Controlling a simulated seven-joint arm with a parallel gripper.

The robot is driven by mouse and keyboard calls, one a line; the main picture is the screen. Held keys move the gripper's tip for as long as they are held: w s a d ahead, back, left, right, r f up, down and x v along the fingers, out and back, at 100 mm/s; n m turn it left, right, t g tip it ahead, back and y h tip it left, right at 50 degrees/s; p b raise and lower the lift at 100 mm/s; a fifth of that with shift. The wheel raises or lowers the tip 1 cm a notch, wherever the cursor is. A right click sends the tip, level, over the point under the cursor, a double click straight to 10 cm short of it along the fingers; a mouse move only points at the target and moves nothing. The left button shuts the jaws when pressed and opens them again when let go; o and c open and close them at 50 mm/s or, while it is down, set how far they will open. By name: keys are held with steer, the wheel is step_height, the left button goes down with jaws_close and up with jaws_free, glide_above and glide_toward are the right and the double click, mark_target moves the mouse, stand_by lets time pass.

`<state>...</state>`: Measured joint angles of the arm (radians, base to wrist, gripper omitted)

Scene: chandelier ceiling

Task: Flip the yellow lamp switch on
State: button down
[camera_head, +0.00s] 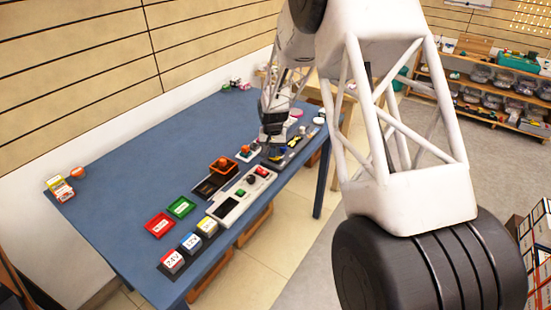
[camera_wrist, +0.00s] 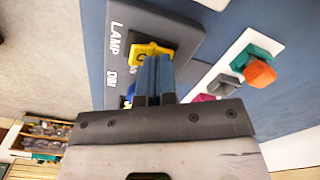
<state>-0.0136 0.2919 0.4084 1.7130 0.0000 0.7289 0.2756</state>
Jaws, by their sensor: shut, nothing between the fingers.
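The yellow lamp switch (camera_wrist: 143,50) sits on a dark grey panel (camera_wrist: 184,22) lettered "LAMP" in the wrist view. My gripper (camera_wrist: 158,60) is shut and empty, with its blue fingertips at the lower right edge of the yellow switch. They hide part of it, and I cannot tell whether they touch it. A blue part (camera_wrist: 129,95) shows on the panel beside the fingers, partly hidden. In the head view my gripper (camera_head: 272,143) is over the far right part of the table, beside the dark panel (camera_head: 305,137), and the switch is too small to read.
A white plate with an orange and green knob (camera_wrist: 260,72) lies right of the panel in the wrist view. On the blue table (camera_head: 130,130) stand a long white control box (camera_head: 230,208), red and green trays, and several labelled cubes. The table's back left is mostly clear.

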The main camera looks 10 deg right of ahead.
steer(key=shift+r, duration=3.4)
steer(key=shift+r, duration=0.1)
steer(key=s+d+r+n+t, duration=0.1)
steer(key=s+r, duration=0.8)
steer(key=s, duration=0.3)
steer(key=s+r, duration=0.9)
steer(key=s, duration=0.3)
steer(key=s+r+n+t, duration=0.1)
steer(key=s+r, duration=0.1)
steer(key=s, duration=2.5)
steer(key=shift+d+r+n+t, duration=0.25)
steer(key=shift+n+t, duration=0.05)
steer(key=shift+n, duration=0.1)
